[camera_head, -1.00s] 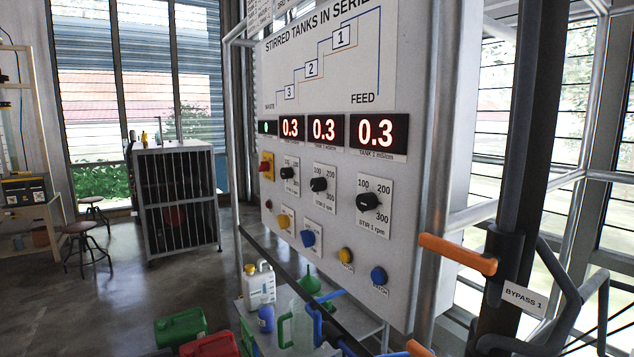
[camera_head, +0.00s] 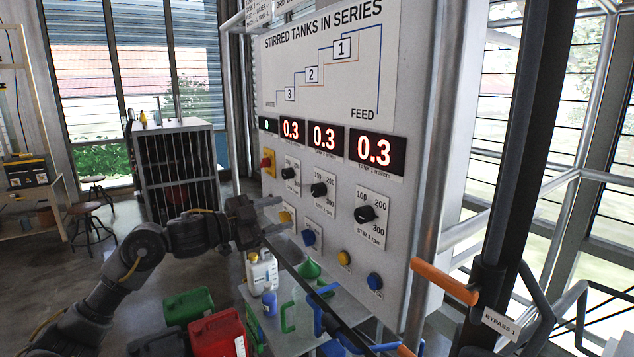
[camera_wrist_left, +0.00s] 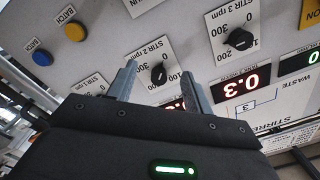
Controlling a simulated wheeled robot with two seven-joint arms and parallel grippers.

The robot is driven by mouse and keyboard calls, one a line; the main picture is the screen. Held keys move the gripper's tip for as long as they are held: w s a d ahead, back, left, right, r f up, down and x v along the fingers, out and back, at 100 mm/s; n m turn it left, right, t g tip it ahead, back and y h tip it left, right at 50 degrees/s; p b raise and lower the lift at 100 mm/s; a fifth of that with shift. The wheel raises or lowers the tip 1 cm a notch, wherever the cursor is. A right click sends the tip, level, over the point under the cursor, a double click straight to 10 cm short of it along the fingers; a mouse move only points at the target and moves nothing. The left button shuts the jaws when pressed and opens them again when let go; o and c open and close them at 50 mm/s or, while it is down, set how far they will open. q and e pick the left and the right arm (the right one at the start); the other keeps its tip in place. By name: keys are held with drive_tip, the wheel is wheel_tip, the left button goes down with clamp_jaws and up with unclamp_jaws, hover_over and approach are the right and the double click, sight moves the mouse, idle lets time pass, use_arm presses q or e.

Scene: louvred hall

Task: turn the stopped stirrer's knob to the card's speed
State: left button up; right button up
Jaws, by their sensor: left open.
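The white panel (camera_head: 410,130) carries three black stirrer knobs: STIR 3 (camera_head: 289,173), STIR 2 (camera_head: 319,190) and STIR 1 (camera_head: 365,214), on dials marked 100, 200, 300. Displays above read 0.3 each. My left gripper (camera_head: 286,213) is open and empty, in front of the panel's lower left. In the left wrist view the dials appear upside down. There the STIR 2 knob (camera_wrist_left: 158,73) shows between the open fingers (camera_wrist_left: 160,70), beyond their tips; the STIR 3 knob (camera_wrist_left: 240,40) is to the right. Sheets at the panel's top (camera_head: 258,12) are cut off; no speed is readable.
Yellow and blue buttons (camera_head: 375,281) sit below the knobs. A dark rail runs before the panel, above a low table with bottles (camera_head: 262,272), a jug and a green funnel. An orange valve handle (camera_head: 444,283) juts out at right. Red and green cans (camera_head: 218,335) stand below my arm.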

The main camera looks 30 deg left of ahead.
use_arm(q)
drive_tip(key=m, duration=0.2)
approach(314, 191)
drive_tip(key=shift+n, duration=0.3)
drive_tip(key=p+x, duration=0.2)
drive_tip(key=x, duration=0.7)
drive_tip(key=shift+a, duration=0.1)
drive_tip(key=shift+w+p, duration=0.15)
drive_tip(key=shift+p, duration=0.2)
drive_tip(key=shift+w, duration=0.15)
drive_tip(key=shift+d, duration=0.25)
clamp_jaws()
